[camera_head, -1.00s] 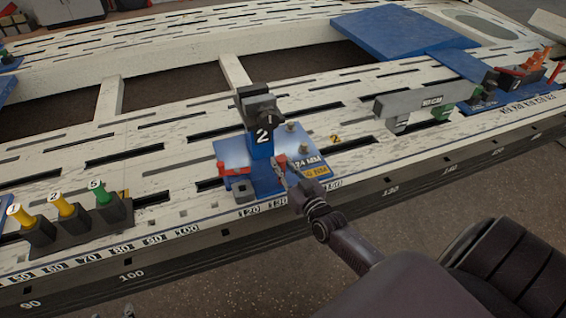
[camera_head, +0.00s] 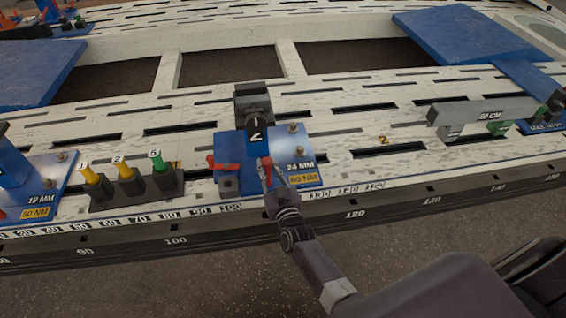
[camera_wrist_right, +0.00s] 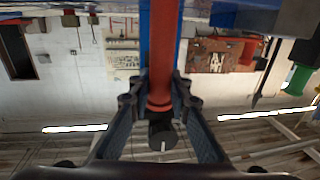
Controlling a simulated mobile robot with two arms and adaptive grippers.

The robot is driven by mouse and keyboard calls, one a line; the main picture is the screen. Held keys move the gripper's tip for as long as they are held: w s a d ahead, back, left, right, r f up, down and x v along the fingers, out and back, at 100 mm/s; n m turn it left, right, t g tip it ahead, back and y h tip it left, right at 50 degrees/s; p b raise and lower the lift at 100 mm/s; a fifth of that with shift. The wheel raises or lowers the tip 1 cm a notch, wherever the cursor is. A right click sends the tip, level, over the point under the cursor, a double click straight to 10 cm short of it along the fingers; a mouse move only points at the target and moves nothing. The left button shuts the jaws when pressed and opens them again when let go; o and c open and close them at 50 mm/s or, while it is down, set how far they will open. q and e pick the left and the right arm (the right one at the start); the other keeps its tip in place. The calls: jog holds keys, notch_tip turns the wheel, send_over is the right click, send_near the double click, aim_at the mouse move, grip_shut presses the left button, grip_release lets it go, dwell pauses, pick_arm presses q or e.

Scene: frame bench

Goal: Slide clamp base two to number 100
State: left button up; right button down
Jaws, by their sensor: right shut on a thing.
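Clamp base two is a blue plate (camera_head: 232,147) with a dark upright block marked 2 (camera_head: 254,115) and a "24 MM" label. It sits on the white slotted bench rail. Its left edge is near the printed number 100 (camera_head: 231,207) on the front scale; the numbers right of it start about 110. My right gripper (camera_head: 268,172) is shut on a red upright handle (camera_wrist_right: 162,55) at the base's front. The handle stands between both fingers in the right wrist view (camera_wrist_right: 160,105). A second red lever (camera_head: 223,165) is at the base's left. My left gripper is not in view.
A dark rack (camera_head: 130,190) with yellow and green handles stands close to the left of the base. Another blue base (camera_head: 40,190) marked 19 MM is further left. A grey bar (camera_head: 480,112) lies to the right. The rail directly right of the base is clear.

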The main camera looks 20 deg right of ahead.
jog(key=shift+w+a+r, duration=0.1)
jog(key=shift+a, duration=0.25)
jog(key=shift+d, duration=0.1)
jog(key=shift+d, duration=0.1)
jog(key=c, duration=1.8)
grip_release()
jog(key=shift+o, duration=0.2)
jog(key=s, duration=1.2)
jog(key=shift+a, duration=0.45)
jog(key=shift+s, duration=0.1)
